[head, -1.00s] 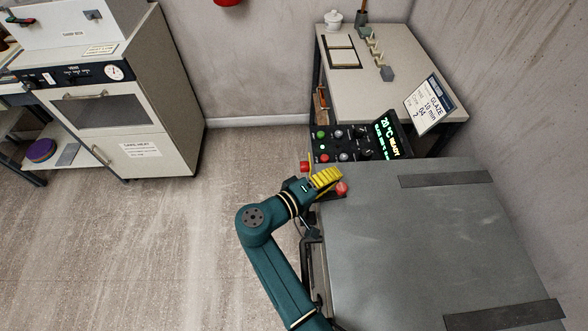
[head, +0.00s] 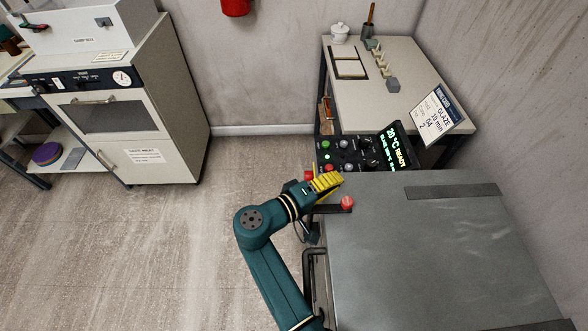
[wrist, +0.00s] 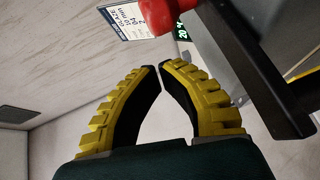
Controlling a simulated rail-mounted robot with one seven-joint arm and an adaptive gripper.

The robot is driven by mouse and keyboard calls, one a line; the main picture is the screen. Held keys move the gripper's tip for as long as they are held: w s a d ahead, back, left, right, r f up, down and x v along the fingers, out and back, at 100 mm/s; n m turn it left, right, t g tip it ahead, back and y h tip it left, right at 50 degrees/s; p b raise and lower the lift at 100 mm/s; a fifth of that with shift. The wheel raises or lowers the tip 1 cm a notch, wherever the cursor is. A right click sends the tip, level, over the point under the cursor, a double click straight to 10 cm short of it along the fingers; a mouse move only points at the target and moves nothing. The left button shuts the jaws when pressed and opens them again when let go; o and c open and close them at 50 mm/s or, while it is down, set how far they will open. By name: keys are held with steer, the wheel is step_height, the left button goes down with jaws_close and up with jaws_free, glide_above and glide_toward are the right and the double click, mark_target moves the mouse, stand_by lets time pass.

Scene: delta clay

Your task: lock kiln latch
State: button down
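The kiln (head: 430,250) is a large grey box at the right of the head view. The knob (wrist: 172,12) and dark bar (wrist: 262,75) also show in the wrist view, beyond and to the right of my fingers. My gripper (head: 326,182) has yellow ridged fingers, just up and left of the knob in the head view. In the wrist view its fingertips (wrist: 160,67) almost meet, with nothing between them. It appears apart from the knob.
A control panel (head: 345,153) with buttons and a lit display reading 20 °C READY (head: 392,146) stands behind the kiln corner. A GLAZE card (head: 437,110) is beside it. A work table (head: 410,75) stands beyond.

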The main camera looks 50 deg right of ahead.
steer(key=w+a+r+b, duration=0.1)
steer(key=w+a, duration=0.2)
steer(key=w, duration=0.7)
steer(key=shift+w+a+r, duration=0.3)
steer(key=shift+w+a, duration=0.05)
steer(key=shift+a, duration=0.05)
